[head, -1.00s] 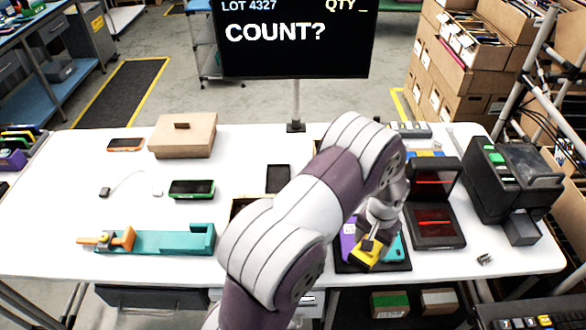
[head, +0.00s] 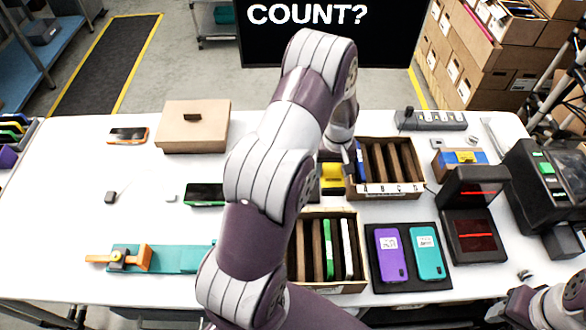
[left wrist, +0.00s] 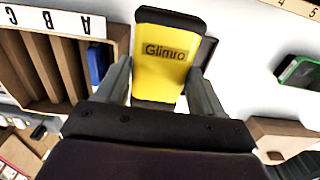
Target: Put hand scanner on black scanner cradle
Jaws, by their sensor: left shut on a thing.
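The yellow hand scanner with a black end (head: 332,181), labelled "Glimro", is between the fingers of my left gripper (head: 335,165). In the left wrist view the scanner (left wrist: 163,75) sits between both fingers of that gripper (left wrist: 162,88), which is shut on it. A dark surface, likely the black scanner cradle (head: 327,196), shows beside and under the scanner, mostly hidden by my arm. I cannot tell whether the scanner touches it. Part of my right arm shows at the lower right of the head view; its gripper is not visible.
A slotted box lettered A to D (head: 398,187) stands close right of the scanner. Another slotted box (head: 350,287) is in front. A black mat (head: 408,283) holds purple and teal phones. A black unit with red lines (head: 475,225) stands to the right. A carton (head: 205,140) sits left.

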